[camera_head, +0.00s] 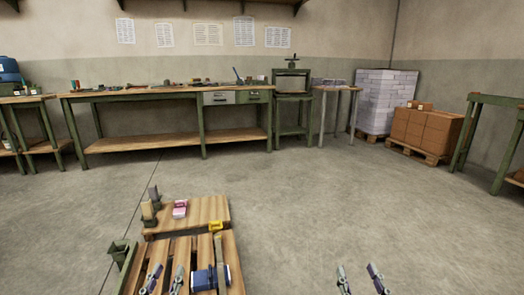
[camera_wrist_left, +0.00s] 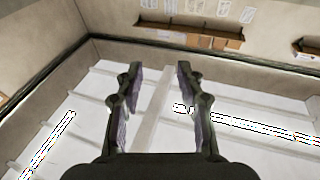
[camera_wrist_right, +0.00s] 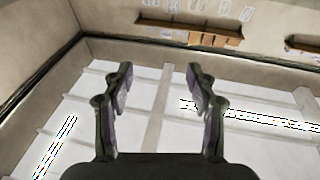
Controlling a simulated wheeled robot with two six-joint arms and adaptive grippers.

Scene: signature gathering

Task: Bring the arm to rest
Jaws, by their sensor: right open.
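My left gripper (camera_head: 165,279) shows at the bottom of the head view, in front of the wooden pallet table. Its two fingers stand apart and point up. In the left wrist view the left gripper (camera_wrist_left: 157,78) is open, with nothing between its fingers. My right gripper (camera_head: 358,276) shows at the bottom right of centre, over bare floor, with its fingers apart. In the right wrist view the right gripper (camera_wrist_right: 158,80) is open and empty. Both wrist cameras look up at the white ceiling and upper walls.
The low wooden table (camera_head: 208,207) holds a pink-and-white item (camera_head: 180,209), a yellow item (camera_head: 215,226) and a blue item (camera_head: 203,279). A green bin (camera_head: 120,250) is at its left. A long workbench (camera_head: 150,94) lines the back wall. Boxes on a pallet (camera_head: 425,130) stand right. The middle floor is clear.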

